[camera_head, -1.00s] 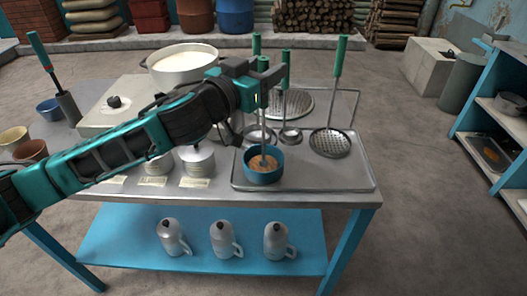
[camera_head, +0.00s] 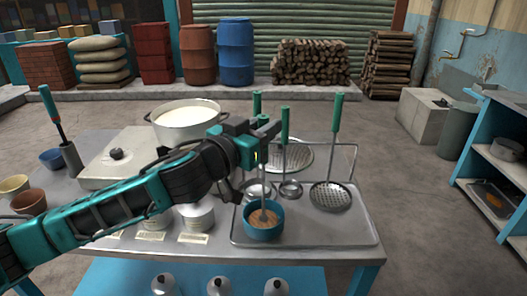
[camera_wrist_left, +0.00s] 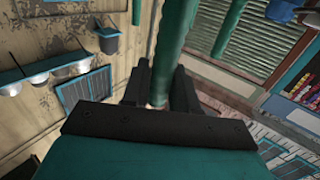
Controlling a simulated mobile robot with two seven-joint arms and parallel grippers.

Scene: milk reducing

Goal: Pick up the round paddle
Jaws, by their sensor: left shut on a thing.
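My left gripper (camera_head: 262,137) is above the teal bowl (camera_head: 263,234), at the upper part of an upright utensil (camera_head: 263,196).
The metal tray (camera_head: 360,230) also holds ladles (camera_head: 290,188) with upright green handles close to my gripper. A pot of milk (camera_head: 187,121) stands behind my left arm. Cups (camera_head: 29,202) stand at the table's left. The tray's right front corner is clear.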

